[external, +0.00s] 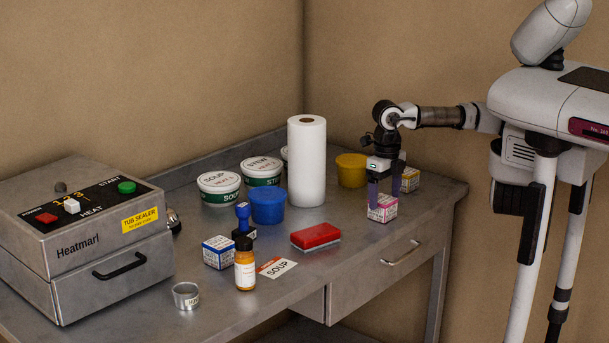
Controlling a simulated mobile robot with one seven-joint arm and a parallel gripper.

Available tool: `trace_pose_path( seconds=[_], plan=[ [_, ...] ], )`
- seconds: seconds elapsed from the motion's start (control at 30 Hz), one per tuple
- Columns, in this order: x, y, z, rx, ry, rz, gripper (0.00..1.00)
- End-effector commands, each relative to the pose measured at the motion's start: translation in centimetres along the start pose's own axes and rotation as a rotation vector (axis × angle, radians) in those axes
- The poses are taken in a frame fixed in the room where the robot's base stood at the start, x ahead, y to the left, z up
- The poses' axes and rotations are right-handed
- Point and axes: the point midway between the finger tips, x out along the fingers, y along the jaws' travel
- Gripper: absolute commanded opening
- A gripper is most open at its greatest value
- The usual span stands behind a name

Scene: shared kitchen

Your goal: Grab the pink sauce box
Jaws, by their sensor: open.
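The pink sauce box (382,209) is a small cube with pink and white faces. It stands on the steel table near the front right edge. My gripper (382,193) points straight down over it, with its two purple fingers at the box's upper part. The fingers are apart, one toward each side of the box. I cannot tell whether they touch it. The gripper hides part of the box's top.
A paper towel roll (307,160), red block (315,236), blue tub (268,207) and blue box (218,252) stand left. The tub sealer (85,235) fills the far left.

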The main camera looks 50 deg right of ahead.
Motion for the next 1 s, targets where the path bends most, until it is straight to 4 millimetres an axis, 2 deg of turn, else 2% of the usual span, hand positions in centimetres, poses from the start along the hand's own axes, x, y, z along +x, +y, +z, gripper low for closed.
trace_pose_path(
  seconds=[0.23, 0.5, 0.9, 1.0],
  plan=[
    [3.1, 0.4, 0.2, 0.000, 0.002, 0.002, 0.79],
    [3.7, 0.4, 0.2, 0.000, -0.001, 0.000, 0.79],
    [3.6, 0.4, 0.2, 0.000, 0.000, 0.000, 0.28],
    [3.6, 0.4, 0.2, 0.000, -0.001, 0.000, 0.27]
  ],
)
